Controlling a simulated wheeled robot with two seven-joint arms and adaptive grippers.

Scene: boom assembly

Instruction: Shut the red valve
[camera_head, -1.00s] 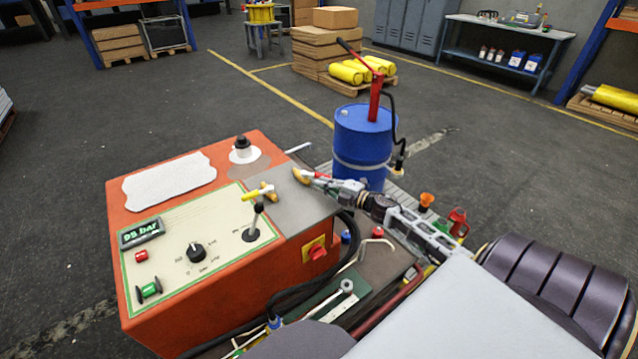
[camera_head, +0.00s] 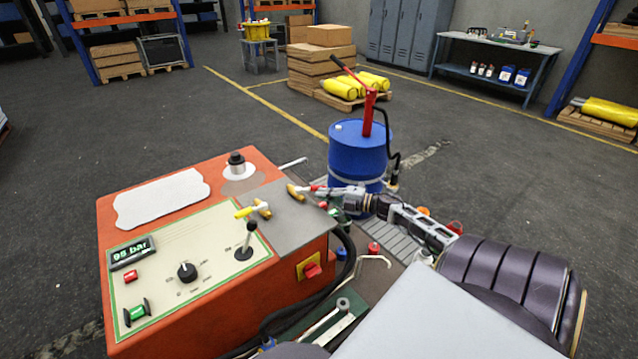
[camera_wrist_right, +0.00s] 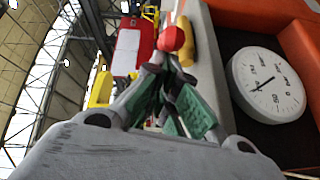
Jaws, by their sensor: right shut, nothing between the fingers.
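The red valve (camera_head: 296,191) has a brass body on the grey plate at the right of the orange console, with a red lever reaching right. In the right wrist view its rounded red end (camera_wrist_right: 171,38) shows just beyond the fingertips, with the yellow body (camera_wrist_right: 185,50) behind it. My right gripper (camera_head: 326,190) is shut and empty, its tips at the lever's outer end. In the wrist view my right gripper (camera_wrist_right: 165,62) has its fingers together; whether they touch the lever is unclear. My left gripper is out of view.
A similar valve with a yellow lever (camera_head: 245,212) sits to the left on the same plate. A black-knobbed joystick (camera_head: 248,238) stands close in front. A blue drum (camera_head: 357,155) with a red hand pump is behind my gripper. A white gauge (camera_wrist_right: 266,84) shows in the wrist view.

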